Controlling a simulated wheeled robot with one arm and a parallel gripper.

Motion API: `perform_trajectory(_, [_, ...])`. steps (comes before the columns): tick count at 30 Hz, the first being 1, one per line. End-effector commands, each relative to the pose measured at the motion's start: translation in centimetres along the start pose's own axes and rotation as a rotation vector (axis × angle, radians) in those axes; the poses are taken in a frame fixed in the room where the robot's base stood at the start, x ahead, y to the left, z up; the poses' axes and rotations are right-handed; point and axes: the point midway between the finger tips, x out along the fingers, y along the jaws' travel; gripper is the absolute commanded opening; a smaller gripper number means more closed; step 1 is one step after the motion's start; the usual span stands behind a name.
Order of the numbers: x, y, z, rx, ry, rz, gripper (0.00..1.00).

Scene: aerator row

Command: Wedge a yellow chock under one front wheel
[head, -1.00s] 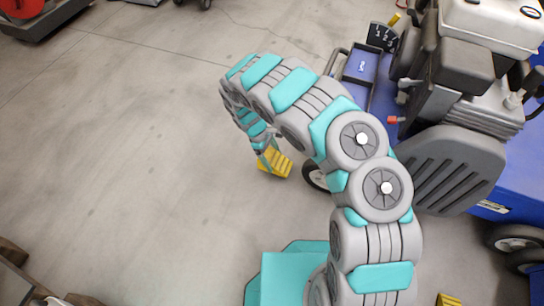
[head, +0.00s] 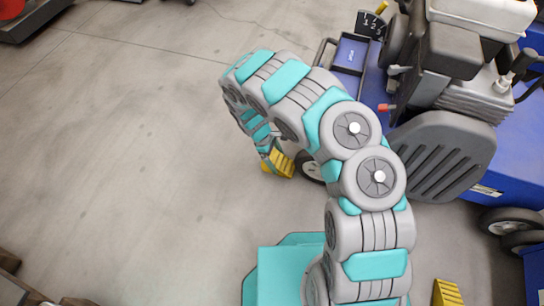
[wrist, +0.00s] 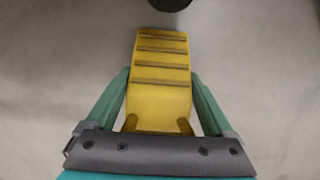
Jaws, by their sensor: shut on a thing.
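A yellow ridged chock (head: 281,164) is between the fingers of my gripper (head: 270,152), close to the floor. In the wrist view the chock (wrist: 160,85) points away from my gripper (wrist: 160,108), with a teal finger closed on each side. A dark wheel edge (wrist: 172,3) shows just past its far end. In the head view the front wheel (head: 310,166) of the blue aerator (head: 350,58) is just right of the chock, partly hidden by my arm. A second yellow chock (head: 446,292) lies on the floor at lower right.
The aerator's grey engine cover (head: 440,155) and rear wheels (head: 512,225) are on the right. Bare concrete floor (head: 130,150) is open to the left. A red and dark machine (head: 25,20) stands at the top left.

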Motion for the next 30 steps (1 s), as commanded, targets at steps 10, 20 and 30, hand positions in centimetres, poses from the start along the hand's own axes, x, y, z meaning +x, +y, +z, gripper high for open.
perform_trajectory(10, [0.8,-0.1,2.4,0.001,-0.002,-0.002,0.0])
perform_trajectory(20, [1.5,0.0,3.7,0.0,0.0,0.0,0.0])
perform_trajectory(30, [1.7,0.0,3.9,0.0,0.0,0.0,0.0])
